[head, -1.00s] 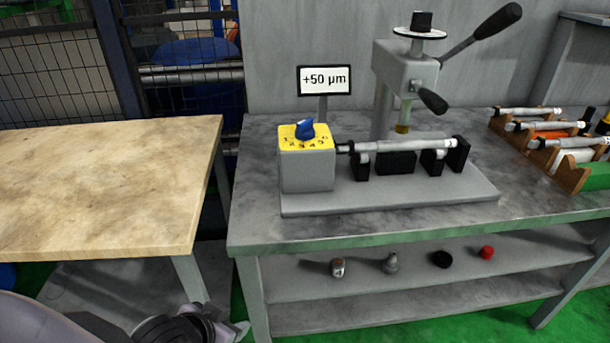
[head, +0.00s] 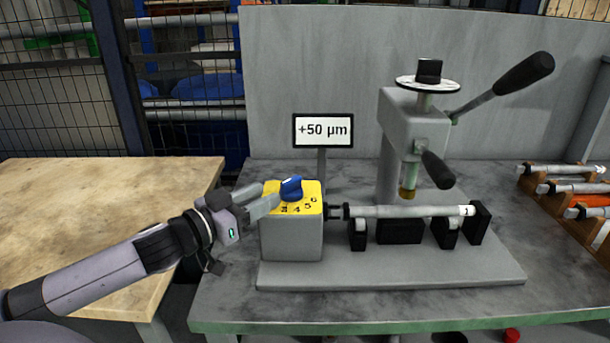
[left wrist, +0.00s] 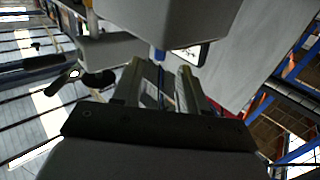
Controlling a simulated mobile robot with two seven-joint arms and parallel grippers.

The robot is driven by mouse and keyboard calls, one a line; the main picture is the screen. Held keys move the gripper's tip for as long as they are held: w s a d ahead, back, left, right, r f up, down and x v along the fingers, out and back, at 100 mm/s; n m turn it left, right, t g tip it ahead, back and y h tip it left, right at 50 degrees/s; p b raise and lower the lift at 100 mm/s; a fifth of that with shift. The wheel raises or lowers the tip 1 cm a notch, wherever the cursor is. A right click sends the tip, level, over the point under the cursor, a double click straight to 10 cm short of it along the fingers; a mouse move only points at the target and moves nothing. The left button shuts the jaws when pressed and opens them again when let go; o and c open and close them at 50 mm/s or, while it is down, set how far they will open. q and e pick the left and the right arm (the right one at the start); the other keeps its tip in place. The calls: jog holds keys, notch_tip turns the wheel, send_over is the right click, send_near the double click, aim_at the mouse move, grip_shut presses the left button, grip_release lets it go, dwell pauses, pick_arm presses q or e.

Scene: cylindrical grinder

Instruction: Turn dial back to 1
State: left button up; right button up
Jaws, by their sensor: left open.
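The blue dial (head: 291,188) sits on the yellow numbered top (head: 309,196) of a grey box (head: 292,240). The numbers 3 to 6 show; the others are hidden by the gripper or the dial. I cannot tell which number the dial points to. My left gripper (head: 259,200) is open just left of the dial, its fingers over the left edge of the yellow top. In the left wrist view, the dial (left wrist: 160,55) shows as a small blue patch beyond and between the open fingers (left wrist: 160,80). My right gripper is out of view.
A sign (head: 323,130) reading +50 µm stands behind the box. A shaft (head: 400,211) lies on black supports to the right. A press (head: 412,125) with black-handled levers stands behind it. A wooden table (head: 110,220) is at the left.

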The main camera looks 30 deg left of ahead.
aim_at(282, 186)
pick_arm(q)
jog(key=shift+w+d+r, duration=0.1)
jog(key=shift+w+r, duration=0.1)
jog(key=shift+w, duration=0.4)
jog(key=shift+p+x, duration=0.35)
jog(key=shift+x, duration=2.6)
jog(key=shift+f, duration=0.1)
grip_shut()
